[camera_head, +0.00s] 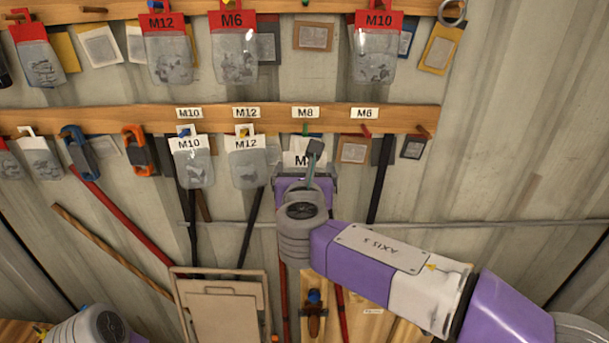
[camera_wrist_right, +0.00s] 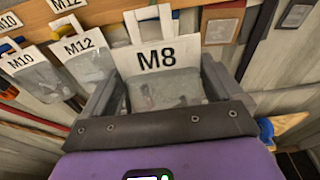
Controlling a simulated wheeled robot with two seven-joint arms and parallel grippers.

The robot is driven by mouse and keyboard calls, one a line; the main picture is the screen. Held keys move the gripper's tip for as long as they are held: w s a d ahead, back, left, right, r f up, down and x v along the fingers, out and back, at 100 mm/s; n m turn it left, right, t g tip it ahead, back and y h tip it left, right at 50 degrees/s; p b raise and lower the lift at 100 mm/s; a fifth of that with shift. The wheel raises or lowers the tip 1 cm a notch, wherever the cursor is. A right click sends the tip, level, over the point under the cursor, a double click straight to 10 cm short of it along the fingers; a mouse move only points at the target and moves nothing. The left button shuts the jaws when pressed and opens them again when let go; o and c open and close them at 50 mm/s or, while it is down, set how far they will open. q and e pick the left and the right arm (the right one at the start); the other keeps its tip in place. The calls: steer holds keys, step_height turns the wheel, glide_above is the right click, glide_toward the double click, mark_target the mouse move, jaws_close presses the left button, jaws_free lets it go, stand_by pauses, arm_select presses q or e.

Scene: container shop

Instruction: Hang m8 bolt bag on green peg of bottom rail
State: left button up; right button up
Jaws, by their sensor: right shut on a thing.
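The M8 bolt bag (camera_wrist_right: 165,92) is a clear bag with a white header card printed M8. My right gripper (camera_head: 306,182) is shut on it, with a finger on each side in the right wrist view (camera_wrist_right: 160,95). In the head view the M8 card (camera_head: 292,159) is partly covered by my gripper, just below the bottom rail (camera_head: 85,122). The green peg (camera_head: 305,130) sticks out under the rail's M8 label (camera_head: 305,112), above the card. I cannot tell whether the card's hanger touches the peg. My left gripper is not in view.
White M10 (camera_head: 194,168) and M12 (camera_head: 247,170) bags hang left of the green peg. A red peg (camera_head: 366,131) is to its right, with a framed card (camera_head: 354,150) below. Red-topped bags hang on the upper rail (camera_head: 292,8). Long-handled tools stand below the bottom rail.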

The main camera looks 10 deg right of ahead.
steer(key=p+x, duration=0.1)
steer(key=x, duration=0.7)
steer(key=shift+r, duration=0.25)
stand_by(0.5)
steer(key=shift+w, duration=0.15)
stand_by(0.4)
steer(key=o, duration=0.7)
steer(key=shift+o, duration=0.3)
